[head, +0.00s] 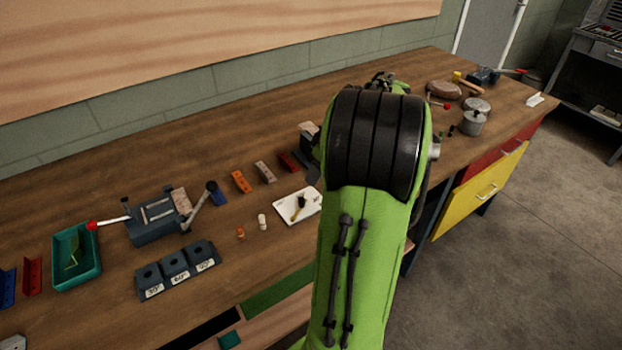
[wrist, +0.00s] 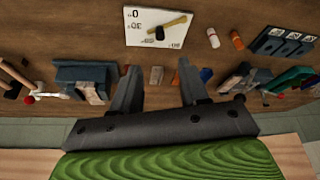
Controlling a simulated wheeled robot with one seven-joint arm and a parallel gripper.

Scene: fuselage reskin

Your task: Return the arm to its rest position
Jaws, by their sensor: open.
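My gripper (wrist: 158,85) shows in the wrist view with its two dark fingers spread apart. Nothing is held between them. The workbench (wrist: 215,18) lies beyond the fingers, with small blocks showing in and near the gap. In the head view my green arm with its black ribbed joint rises over the bench and hides part of it. The fingers cannot be made out there.
A yellow drawer (head: 470,200) and open floor (head: 540,220) lie right.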

